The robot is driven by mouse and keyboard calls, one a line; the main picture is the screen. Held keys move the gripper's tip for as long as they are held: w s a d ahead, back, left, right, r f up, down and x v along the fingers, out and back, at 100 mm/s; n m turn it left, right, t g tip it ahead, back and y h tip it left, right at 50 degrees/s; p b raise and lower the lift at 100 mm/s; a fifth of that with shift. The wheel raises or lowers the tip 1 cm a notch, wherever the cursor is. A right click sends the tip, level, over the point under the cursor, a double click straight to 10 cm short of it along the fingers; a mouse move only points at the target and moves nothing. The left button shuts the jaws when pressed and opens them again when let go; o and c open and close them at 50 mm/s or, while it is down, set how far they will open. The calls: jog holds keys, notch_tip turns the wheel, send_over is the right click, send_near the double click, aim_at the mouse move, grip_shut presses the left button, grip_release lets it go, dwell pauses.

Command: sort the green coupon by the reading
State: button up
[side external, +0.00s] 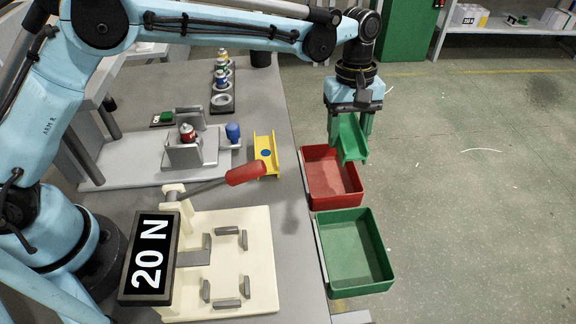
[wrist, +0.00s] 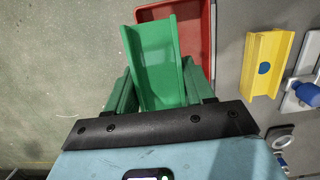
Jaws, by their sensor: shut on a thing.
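The green coupon (side external: 351,140), a channel-shaped piece, is held by my gripper (side external: 350,128) in the air above the far part of the red bin (side external: 322,188). In the wrist view, the coupon (wrist: 156,65) sits between the two green fingers of my gripper (wrist: 160,92) and covers part of the red bin (wrist: 197,18). The green bin (side external: 352,252) stands nearer the camera and is empty. The display (side external: 150,256) reads "20 N". The visible part of the red bin looks empty.
A yellow channel piece (side external: 265,154) with a blue dot lies near the table edge. A red-handled lever (side external: 246,173) rises over a cream fixture (side external: 262,262) with several grey blocks. A grey press fixture (side external: 118,163) and a rack of small cans (side external: 222,86) stand farther back.

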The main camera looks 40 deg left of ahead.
jog(key=shift+f, duration=3)
jog(key=o, duration=1.1)
jog(key=shift+r, duration=0.1)
jog(key=r, duration=0.4)
jog(key=w+a+r, duration=0.1)
jog(key=r, duration=0.6)
jog(key=shift+w+a+r, duration=0.15)
jog(key=shift+r, duration=0.25)
